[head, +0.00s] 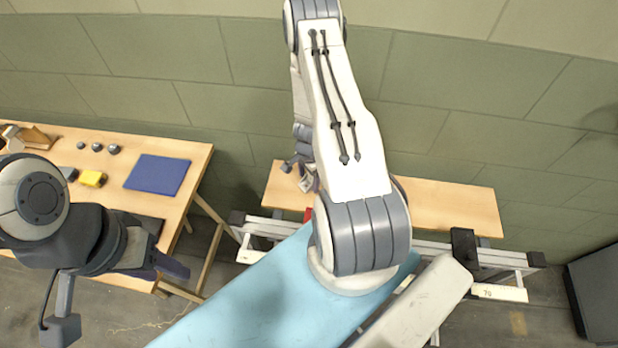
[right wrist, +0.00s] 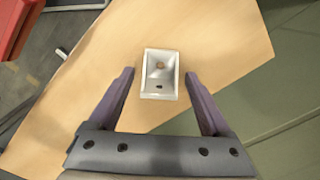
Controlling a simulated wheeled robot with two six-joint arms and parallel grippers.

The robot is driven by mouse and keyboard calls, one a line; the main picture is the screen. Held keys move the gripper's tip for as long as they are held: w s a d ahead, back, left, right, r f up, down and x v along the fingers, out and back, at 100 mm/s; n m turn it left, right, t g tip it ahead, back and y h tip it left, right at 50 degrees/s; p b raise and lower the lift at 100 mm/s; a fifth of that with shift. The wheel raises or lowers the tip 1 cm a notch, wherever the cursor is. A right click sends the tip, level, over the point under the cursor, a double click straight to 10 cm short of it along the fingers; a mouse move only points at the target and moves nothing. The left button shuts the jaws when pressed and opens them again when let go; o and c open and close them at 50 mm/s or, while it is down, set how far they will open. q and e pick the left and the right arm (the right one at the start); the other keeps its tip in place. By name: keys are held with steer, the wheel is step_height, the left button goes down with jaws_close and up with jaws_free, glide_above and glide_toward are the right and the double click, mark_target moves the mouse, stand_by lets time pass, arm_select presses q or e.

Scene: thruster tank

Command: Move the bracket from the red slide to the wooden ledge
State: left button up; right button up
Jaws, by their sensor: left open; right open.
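The bracket (right wrist: 160,75) is a small pale metal piece with a hole in it. In the right wrist view it appears to lie on the wooden ledge (right wrist: 225,40), between the fingers of my right gripper (right wrist: 160,78). That gripper is open, with a gap on each side of the bracket. In the head view my right gripper (head: 298,165) is partly hidden by its arm over the ledge (head: 440,205). The red slide (right wrist: 14,28) shows at the top left of the wrist view, mostly out of frame. My left gripper (head: 118,292) is open and empty.
A wooden table (head: 190,152) on the left holds a blue mat (head: 157,174), a yellow block (head: 92,178) and several small dark knobs. A light blue surface (head: 260,295) lies in front of the ledge. A green wall (head: 170,50) stands close behind the ledge.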

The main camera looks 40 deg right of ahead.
mark_target(308, 183)
step_height(308, 183, up, 12)
steer(key=p, duration=1.1)
steer(key=shift+p, duration=0.3)
steer(key=w+a+r+n+t+y, duration=0.1)
steer(key=w+a+r+n, duration=0.55)
steer(key=a+r, duration=0.55)
steer(key=s+a+r+n+y, duration=0.1)
steer(key=s+a+r+n, duration=0.3)
steer(key=a+r+n, duration=0.7)
steer(key=s+a+r+n, duration=0.4)
steer(key=s+r, duration=0.3)
steer(key=s, duration=0.2)
steer(key=s+a+r+n+g+h, duration=0.1)
steer(key=s+a+r+n, duration=0.3)
steer(key=s, duration=0.6)
step_height(308, 183, up, 3)
steer(key=shift+a+f+n, duration=0.1)
steer(key=shift+a+n, duration=0.1)
steer(key=shift+n, duration=0.25)
steer(key=shift+f, duration=0.1)
